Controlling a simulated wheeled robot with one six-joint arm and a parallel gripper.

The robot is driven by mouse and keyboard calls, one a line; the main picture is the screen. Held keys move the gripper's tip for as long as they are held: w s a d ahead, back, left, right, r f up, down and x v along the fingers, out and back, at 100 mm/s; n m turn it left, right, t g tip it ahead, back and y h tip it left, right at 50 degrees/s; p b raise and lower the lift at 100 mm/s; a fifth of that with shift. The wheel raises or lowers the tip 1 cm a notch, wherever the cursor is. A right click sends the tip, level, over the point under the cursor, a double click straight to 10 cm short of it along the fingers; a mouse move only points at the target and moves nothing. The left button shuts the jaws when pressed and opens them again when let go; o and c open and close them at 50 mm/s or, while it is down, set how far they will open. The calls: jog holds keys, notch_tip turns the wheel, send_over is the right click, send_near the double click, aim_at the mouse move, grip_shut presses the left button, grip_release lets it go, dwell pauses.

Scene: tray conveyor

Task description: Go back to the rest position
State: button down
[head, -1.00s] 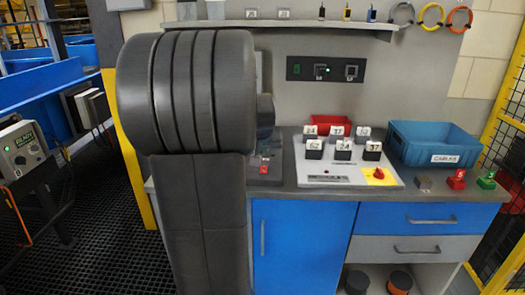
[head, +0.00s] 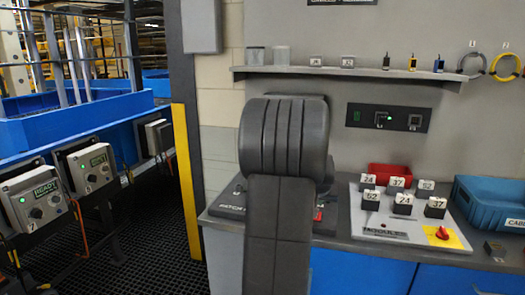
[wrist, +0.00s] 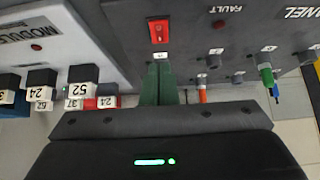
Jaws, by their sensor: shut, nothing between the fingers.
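My gripper (wrist: 158,82) shows in the wrist view as two green fingers side by side, shut with nothing between them. The fingers point at a dark panel with a red rocker switch (wrist: 158,31); I cannot tell how far apart they are. In the head view my dark arm stands upright in front of the bench, and the gripper is hidden behind it.
The bench holds a white module board (head: 402,228) with numbered blocks, a red bin (head: 390,172) and a blue bin (head: 490,200). A shelf (head: 345,74) runs above. A yellow post (head: 186,150) and control boxes (head: 35,200) stand left, beside open dark floor.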

jog(key=x, duration=0.1)
jog(key=b+x, duration=0.1)
jog(key=x, duration=0.1)
jog(key=shift+s+f, duration=0.2)
jog(key=shift+f, duration=0.1)
jog(key=shift+w+d+r+b, duration=0.1)
jog(key=shift+w+r+b, duration=0.25)
jog(key=shift+b, duration=0.3)
